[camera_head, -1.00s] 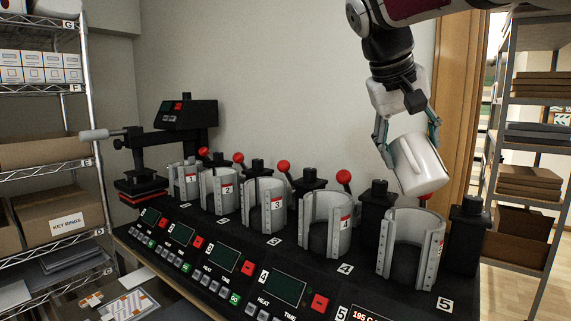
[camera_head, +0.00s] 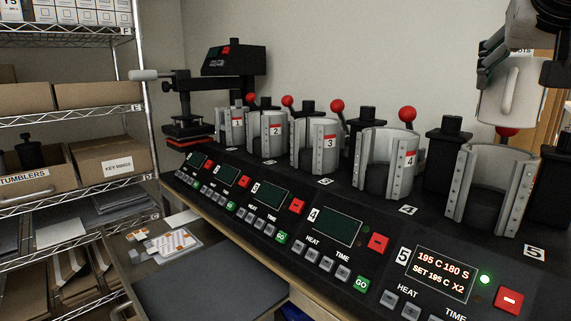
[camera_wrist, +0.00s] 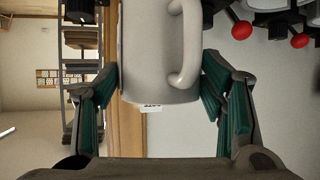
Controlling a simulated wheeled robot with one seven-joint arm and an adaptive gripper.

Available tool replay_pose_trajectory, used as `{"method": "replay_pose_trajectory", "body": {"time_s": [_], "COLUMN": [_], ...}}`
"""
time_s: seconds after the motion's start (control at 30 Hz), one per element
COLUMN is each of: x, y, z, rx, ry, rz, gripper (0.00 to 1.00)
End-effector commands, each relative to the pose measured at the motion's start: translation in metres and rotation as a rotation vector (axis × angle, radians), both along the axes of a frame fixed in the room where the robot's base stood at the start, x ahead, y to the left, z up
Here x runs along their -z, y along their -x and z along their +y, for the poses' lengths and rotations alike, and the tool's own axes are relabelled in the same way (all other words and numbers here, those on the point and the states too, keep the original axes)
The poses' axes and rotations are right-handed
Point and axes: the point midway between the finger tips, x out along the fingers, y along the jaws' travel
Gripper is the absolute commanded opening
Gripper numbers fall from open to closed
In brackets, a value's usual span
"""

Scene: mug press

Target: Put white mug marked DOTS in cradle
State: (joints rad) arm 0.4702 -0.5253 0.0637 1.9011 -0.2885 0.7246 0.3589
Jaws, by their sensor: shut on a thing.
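A white mug (camera_head: 508,95) hangs in the air at the upper right of the head view, its handle facing the camera. The cradle at station 5 (camera_head: 463,190) is a grey, open-fronted metal cup holder and looks empty. The mug is above this cradle and apart from it in the head view. My gripper is partly cut off by the head view's edge.
Cradles 4 (camera_head: 376,165), 3 (camera_head: 302,148), 2 (camera_head: 267,138) and 1 stand in a row to the left, with red-knobbed levers. Station 5's display (camera_head: 442,272) is lit, reading 195 C 180 S. A flat press (camera_head: 187,130) stands behind, beside wire shelves (camera_head: 60,117).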

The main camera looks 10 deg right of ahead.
Motion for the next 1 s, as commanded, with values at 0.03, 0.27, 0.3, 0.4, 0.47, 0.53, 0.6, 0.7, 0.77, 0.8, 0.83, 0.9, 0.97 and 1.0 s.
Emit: {"method": "replay_pose_trajectory", "body": {"time_s": [0.03,0.27,0.3,0.4,0.47,0.53,0.6,0.7,0.77,0.8,0.83,0.9,0.97,1.0], "x": [0.01,0.043,0.046,0.054,0.063,0.074,0.082,0.089,0.089,0.089,0.089,0.089,0.089,0.09], "y": [0.0,0.0,0.0,0.0,0.0,0.0,0.0,0.0,0.0,0.0,0.0,0.0,0.0,0.0], "z": [0.0,0.0,0.0,0.0,0.0,0.0,0.0,0.0,0.0,0.0,0.0,0.0,0.0,0.0], "rx": [0.0,0.0,0.0,0.0,-0.001,0.0,0.001,-0.001,-0.001,-0.001,-0.001,-0.001,-0.001,-0.001], "ry": [0.001,0.001,0.001,0.001,0.001,0.0,0.0,0.001,0.001,0.001,0.001,0.001,0.001,0.001], "rz": [-0.001,-0.001,-0.001,0.001,0.001,0.002,0.001,-0.001,-0.001,-0.001,-0.001,-0.001,-0.001,-0.001], "gripper": [0.18,0.18,0.18,0.18,0.18,0.18,0.18,0.18,0.18,0.18,0.18,0.18,0.18,0.18]}}
